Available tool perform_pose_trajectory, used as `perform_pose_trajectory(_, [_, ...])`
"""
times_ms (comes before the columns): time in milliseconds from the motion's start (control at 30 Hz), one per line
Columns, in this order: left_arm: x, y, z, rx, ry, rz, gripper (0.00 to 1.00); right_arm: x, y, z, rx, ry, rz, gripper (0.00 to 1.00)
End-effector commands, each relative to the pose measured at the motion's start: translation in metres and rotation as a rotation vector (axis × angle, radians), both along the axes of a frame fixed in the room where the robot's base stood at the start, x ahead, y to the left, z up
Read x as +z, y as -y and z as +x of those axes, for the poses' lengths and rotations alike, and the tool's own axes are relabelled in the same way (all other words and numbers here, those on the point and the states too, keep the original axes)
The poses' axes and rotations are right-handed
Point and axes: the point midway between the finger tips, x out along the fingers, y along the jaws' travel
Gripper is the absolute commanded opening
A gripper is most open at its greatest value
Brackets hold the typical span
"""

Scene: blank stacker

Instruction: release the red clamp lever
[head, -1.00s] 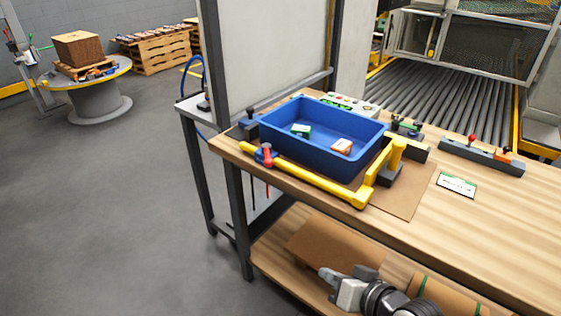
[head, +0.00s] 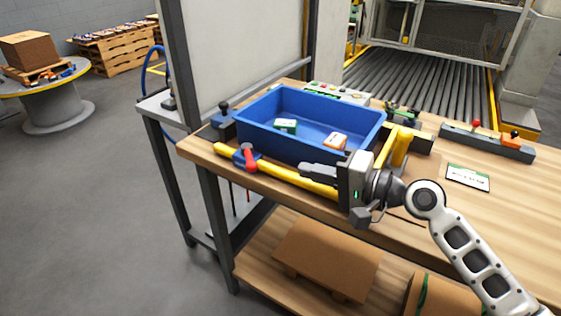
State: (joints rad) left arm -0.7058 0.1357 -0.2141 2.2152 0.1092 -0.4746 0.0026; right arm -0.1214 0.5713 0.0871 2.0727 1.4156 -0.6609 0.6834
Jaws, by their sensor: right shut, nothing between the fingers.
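The red clamp lever (head: 249,159) sits on a blue clamp body at the left part of a yellow bar (head: 285,176). The bar runs along the front of a blue bin (head: 262,139) on the workbench. My right gripper (head: 303,171) is shut and empty. It points left, in front of the bin and over the yellow bar, to the right of the red lever and apart from it. The gripper hides part of the bar's right half. My left gripper is not in view.
The bin holds a green-and-white box (head: 286,125) and an orange-and-white box (head: 335,141). A label card (head: 468,177) lies on the bench (head: 520,195). Flat cardboard (head: 325,257) lies on the lower shelf.

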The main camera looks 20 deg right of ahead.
Motion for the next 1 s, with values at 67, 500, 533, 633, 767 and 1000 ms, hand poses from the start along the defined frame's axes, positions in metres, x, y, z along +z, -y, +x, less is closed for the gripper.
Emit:
perform_pose_trajectory(67, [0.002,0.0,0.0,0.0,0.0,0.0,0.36,0.001,-0.005,0.007,0.0,0.001,0.003,0.0])
perform_pose_trajectory(500, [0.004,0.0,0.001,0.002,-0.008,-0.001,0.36,-0.01,-0.051,0.064,-0.002,0.0,0.004,0.0])
perform_pose_trajectory(533, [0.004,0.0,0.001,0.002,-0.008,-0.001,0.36,-0.011,-0.052,0.067,-0.002,0.001,0.003,0.0])
perform_pose_trajectory(633, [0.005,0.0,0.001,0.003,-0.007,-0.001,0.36,-0.013,-0.057,0.072,-0.002,0.0,0.001,0.0])
perform_pose_trajectory(767, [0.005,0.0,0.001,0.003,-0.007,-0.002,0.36,-0.013,-0.06,0.075,-0.001,0.0,0.0,0.0])
perform_pose_trajectory(1000, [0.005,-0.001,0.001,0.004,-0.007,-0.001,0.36,-0.014,-0.06,0.075,-0.001,-0.001,-0.001,0.0])
